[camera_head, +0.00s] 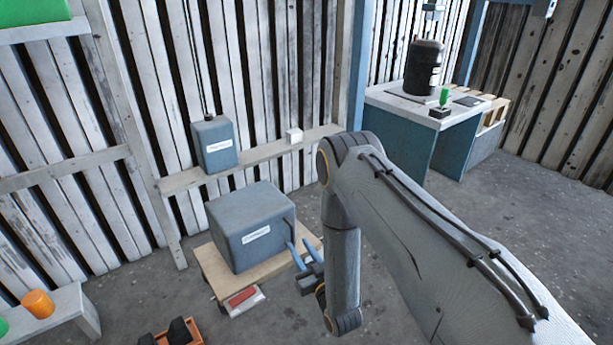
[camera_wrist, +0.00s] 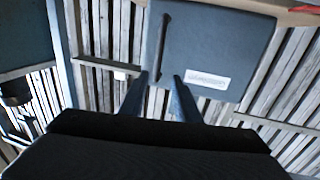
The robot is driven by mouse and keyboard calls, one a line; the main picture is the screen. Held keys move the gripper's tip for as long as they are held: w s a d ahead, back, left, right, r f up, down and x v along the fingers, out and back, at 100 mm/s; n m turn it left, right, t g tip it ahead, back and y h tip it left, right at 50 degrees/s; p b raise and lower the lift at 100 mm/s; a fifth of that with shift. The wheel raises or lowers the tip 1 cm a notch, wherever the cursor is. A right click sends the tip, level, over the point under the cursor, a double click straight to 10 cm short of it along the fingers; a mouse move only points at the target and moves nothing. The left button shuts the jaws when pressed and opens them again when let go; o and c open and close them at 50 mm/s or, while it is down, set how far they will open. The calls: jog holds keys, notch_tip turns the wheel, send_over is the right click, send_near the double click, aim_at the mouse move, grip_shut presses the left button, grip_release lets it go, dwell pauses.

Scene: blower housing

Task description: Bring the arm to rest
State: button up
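The arm is mine and reaches from the lower right, bent at the elbow (camera_head: 345,150), with its forearm hanging down. My gripper (camera_head: 300,244) is beside the right side of a blue-grey labelled box (camera_head: 250,226). Its two blue fingers are apart with nothing gripped between them. In the wrist view my gripper (camera_wrist: 160,77) shows both fingers spread, their tips near the box (camera_wrist: 215,50). The box's dark bar handle (camera_wrist: 160,50) lines up with the gap between the fingers. I cannot tell how far off the handle is.
The box sits on a low wooden stand (camera_head: 210,272), with a red-topped scale-like item (camera_head: 242,298) in front. A smaller grey box (camera_head: 214,143) stands on a wall ledge. A workbench (camera_head: 400,112) stands at the back right. Floor to the right (camera_head: 520,220) is clear.

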jog(key=w+d+r+g+h, duration=0.2)
jog(key=w+d+r+h, duration=0.15)
jog(key=w+r, duration=0.3)
jog(key=s+d+r+m+g+h, duration=0.2)
jog(key=d+r+g, duration=0.2)
jog(key=d+r, duration=0.45)
jog(key=s+d+r+m+g+h, duration=0.1)
jog(key=s+d+r+m+g, duration=0.15)
jog(key=s+d+r, duration=0.6)
jog(key=s+d+r+m+g+h, duration=0.1)
jog(key=s+d+r+g+h, duration=0.2)
jog(key=s, duration=1)
jog(key=s+a+r+n+g+y, duration=0.1)
jog(key=s+a+r+n+g, duration=0.15)
jog(key=s+a, duration=0.75)
jog(key=s+a+r+n+g+y, duration=0.2)
jog(key=s+a+r+n, duration=0.15)
jog(key=s+a, duration=0.6)
jog(key=d+r+m+h+p, duration=0.1)
jog(key=d+r+m+p, duration=0.2)
jog(key=d+r+p, duration=0.6)
jog(key=w+d+r+m+p, duration=0.1)
jog(key=d+r+m+p, duration=0.2)
jog(key=d+r+p, duration=0.7)
notch_tip(320, 180, up, 7)
jog(key=p, duration=1.3)
jog(key=shift+h, duration=0.35)
